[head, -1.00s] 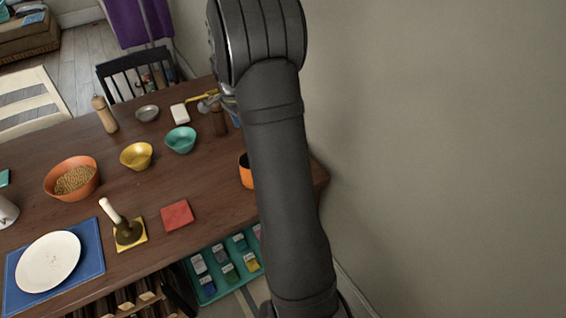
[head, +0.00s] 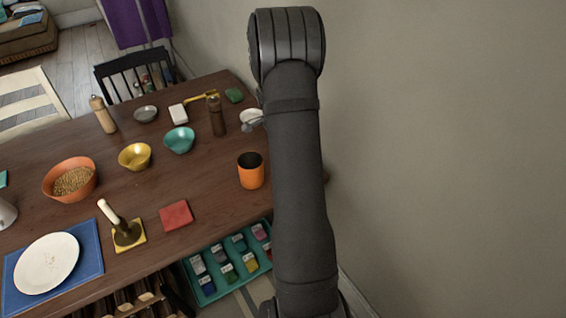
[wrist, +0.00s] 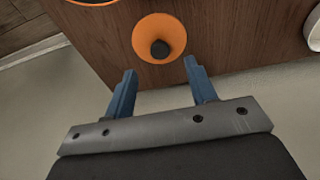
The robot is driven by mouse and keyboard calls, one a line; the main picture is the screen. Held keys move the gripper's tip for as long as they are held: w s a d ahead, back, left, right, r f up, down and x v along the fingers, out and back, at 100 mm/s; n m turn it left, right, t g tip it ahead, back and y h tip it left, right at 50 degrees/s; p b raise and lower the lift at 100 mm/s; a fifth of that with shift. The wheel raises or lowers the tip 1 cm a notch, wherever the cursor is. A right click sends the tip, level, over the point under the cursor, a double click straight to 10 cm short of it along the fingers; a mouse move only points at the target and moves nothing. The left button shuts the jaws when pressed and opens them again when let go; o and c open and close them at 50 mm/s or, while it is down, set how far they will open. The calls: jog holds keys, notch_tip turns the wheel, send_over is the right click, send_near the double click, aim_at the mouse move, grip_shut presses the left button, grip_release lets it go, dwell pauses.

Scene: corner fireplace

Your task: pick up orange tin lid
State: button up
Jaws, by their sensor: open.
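The lid is beyond the fingertips, roughly in line with the gap. In the head view the fingers are hidden behind my arm.
An orange tin (head: 251,178) with a dark inside stands on the table (head: 205,178). A white round dish (head: 250,114) is partly hidden by my arm. A wall is at right.

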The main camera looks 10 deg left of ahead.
jog(key=shift+w+d+f, duration=0.1)
jog(key=shift+f, duration=0.9)
jog(key=shift+w+d+f, duration=0.15)
jog(key=shift+f, duration=0.8)
jog(key=shift+w+d+f, duration=0.1)
jog(key=shift+f, duration=0.9)
jog(key=c, duration=1.1)
